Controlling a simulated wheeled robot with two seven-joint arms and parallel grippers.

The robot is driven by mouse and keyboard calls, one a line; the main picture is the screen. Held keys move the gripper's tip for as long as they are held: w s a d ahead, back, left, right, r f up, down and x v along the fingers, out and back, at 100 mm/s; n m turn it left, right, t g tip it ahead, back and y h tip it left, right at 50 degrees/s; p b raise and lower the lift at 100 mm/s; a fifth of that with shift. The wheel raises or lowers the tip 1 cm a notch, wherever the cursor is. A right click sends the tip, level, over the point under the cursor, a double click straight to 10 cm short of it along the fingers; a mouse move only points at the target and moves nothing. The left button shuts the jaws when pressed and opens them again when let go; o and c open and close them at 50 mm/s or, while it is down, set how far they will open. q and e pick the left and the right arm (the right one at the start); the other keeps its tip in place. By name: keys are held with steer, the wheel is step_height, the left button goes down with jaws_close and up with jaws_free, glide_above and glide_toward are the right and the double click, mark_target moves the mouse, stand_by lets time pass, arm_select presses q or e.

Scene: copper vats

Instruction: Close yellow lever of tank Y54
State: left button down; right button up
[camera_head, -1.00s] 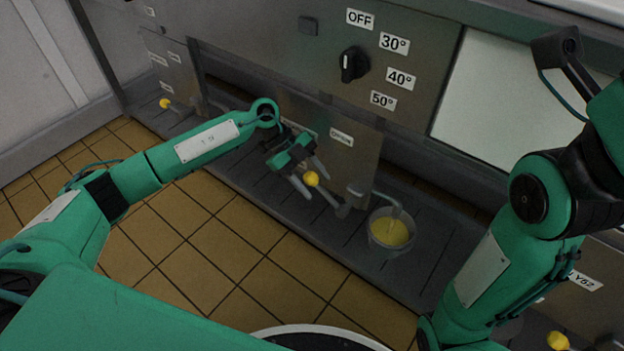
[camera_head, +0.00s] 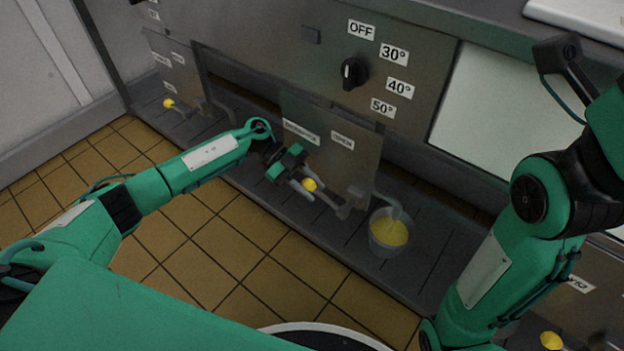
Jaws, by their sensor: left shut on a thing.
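A yellow lever knob (camera_head: 309,185) shows on the front of the middle metal panel (camera_head: 338,150), beside a spout. My left gripper (camera_head: 305,188) is at this knob, with its fingers on either side, and is shut on the lever. A bucket with yellow liquid (camera_head: 388,231) stands under the spout, to the right of the knob. The label with the tank's number is not readable on this panel.
A black dial (camera_head: 353,73) with temperature labels is on the wall above. Another yellow knob (camera_head: 168,103) is at the far left, and one more (camera_head: 551,341) is at the lower right near a label ending in 52. The tiled floor (camera_head: 215,255) in front is clear.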

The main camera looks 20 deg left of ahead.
arm_select(q)
steer(key=shift+a+f+g+h+b, duration=0.15)
steer(key=shift+f+g+h+b, duration=0.25)
steer(key=shift+f+h, duration=0.9)
steer(key=shift+h, duration=0.1)
steer(key=c, duration=1.1)
jaws_free()
steer(key=shift+f, duration=0.1)
steer(key=shift+w+a, duration=0.1)
